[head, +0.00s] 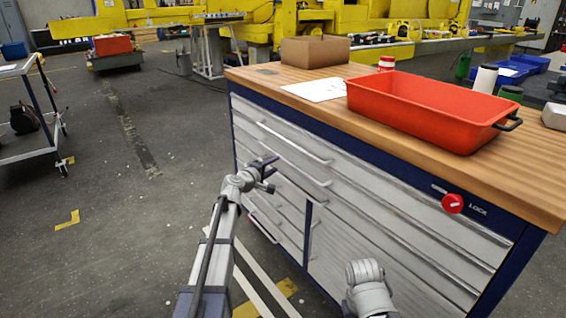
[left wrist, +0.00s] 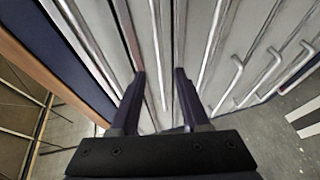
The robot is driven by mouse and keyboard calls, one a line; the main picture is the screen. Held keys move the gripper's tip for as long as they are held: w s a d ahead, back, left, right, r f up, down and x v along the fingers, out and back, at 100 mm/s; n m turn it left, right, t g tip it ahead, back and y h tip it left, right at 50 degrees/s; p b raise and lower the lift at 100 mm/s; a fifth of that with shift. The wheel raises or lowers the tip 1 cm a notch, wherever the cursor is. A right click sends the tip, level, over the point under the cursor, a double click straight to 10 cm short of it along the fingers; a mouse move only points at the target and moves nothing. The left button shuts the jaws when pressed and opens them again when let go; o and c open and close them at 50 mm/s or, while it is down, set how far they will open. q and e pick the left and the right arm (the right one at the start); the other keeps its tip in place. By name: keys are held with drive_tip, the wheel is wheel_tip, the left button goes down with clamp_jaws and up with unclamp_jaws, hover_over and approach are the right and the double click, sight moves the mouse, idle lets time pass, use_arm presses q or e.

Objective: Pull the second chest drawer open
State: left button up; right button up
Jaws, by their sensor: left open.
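The chest (head: 380,215) has a dark blue frame and light grey drawer fronts with long bar handles. The second drawer handle (head: 297,166) is the second bar down; all drawers look shut. My left gripper (head: 268,172) is at the left part of the chest front, close to this handle's left end. In the left wrist view its two dark fingers (left wrist: 160,75) are apart, and a handle bar (left wrist: 155,40) runs between them in the picture. I cannot tell whether the fingers reach around it.
A red tray (head: 420,115), a cardboard box (head: 315,51) and a white sheet (head: 315,89) are on the wooden top (head: 270,76). Lower handles (left wrist: 295,70) stick out nearby.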

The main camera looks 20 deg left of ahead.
sight(284, 160)
use_arm(q)
drive_tip(key=b+x, duration=0.1)
drive_tip(key=x, duration=0.6)
drive_tip(key=shift+w+d+f, duration=0.15)
drive_tip(key=shift+w, duration=0.2)
clamp_jaws()
idle(1.1)
